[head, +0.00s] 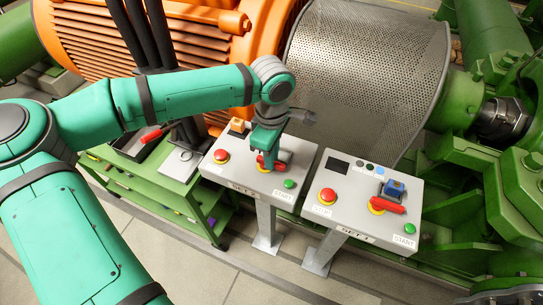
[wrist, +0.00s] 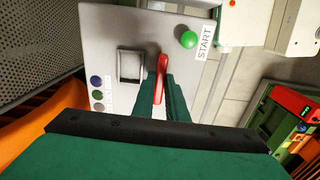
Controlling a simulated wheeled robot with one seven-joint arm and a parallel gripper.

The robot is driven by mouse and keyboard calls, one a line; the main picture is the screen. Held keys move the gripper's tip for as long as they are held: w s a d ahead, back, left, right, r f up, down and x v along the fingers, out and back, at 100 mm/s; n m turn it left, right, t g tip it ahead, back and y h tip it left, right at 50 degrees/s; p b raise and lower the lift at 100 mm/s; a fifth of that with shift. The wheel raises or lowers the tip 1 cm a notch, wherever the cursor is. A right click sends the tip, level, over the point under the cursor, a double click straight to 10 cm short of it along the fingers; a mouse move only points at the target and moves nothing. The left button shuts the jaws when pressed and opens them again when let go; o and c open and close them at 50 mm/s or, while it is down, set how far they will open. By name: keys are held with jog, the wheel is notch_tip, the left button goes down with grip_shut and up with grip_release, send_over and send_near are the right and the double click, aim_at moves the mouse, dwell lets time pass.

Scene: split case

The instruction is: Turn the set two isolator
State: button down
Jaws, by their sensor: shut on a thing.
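The left control panel (head: 236,170) has a label that looks like SET 2, and on it is a red isolator handle (head: 280,165). My gripper (head: 267,156) comes down from above and is shut on this handle. In the wrist view the red handle (wrist: 160,78) stands between my two green fingers (wrist: 164,95). In that view it runs nearly along the fingers, slightly tilted. The isolator's base is mostly hidden by my gripper.
A mesh guard (head: 365,70) rises behind.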

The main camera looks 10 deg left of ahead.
jog(key=shift+a, duration=0.2)
jog(key=c, duration=1.8)
grip_release()
jog(key=shift+o, duration=0.2)
jog(key=shift+d+r, duration=0.1)
notch_tip(320, 180, up, 11)
jog(key=shift+f, duration=0.2)
